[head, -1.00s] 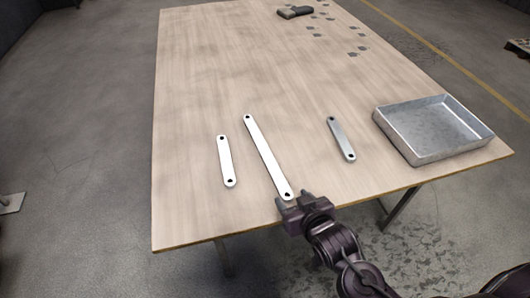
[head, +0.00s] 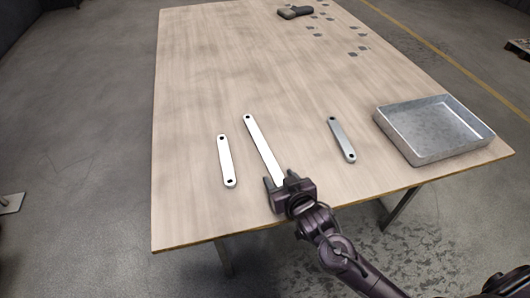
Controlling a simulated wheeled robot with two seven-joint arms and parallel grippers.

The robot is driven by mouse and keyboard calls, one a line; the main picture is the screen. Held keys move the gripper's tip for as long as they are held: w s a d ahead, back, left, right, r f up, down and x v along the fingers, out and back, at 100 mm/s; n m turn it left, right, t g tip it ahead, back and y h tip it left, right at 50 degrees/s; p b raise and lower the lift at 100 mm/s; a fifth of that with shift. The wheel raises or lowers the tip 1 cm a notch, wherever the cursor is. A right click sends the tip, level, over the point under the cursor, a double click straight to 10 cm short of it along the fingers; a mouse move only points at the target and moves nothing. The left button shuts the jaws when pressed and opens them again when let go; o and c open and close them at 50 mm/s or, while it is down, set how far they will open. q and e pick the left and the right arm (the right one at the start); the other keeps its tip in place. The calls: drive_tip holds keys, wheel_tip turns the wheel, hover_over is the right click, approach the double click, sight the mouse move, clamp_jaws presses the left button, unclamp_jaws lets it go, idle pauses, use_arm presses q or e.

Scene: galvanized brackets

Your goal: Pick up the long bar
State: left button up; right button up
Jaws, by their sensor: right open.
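The long bar (head: 263,147) is a white flat strip with a hole at its far end, lying on the wooden table and slanting from upper left to lower right. My right gripper (head: 276,181) is at its near end, with the jaws open and pointing up the picture. The gripper hides the near end of the bar. I cannot tell whether the fingers touch it. My left gripper is not in view.
A short white bar (head: 226,161) lies left of the long bar, and a short grey bar (head: 341,139) lies to its right. A metal tray (head: 432,130) stands at the table's right edge. A dark object (head: 295,12) and small pieces lie at the far end. The middle of the table (head: 230,70) is clear.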

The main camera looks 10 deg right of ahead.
clamp_jaws()
drive_tip(key=shift+r, duration=0.15)
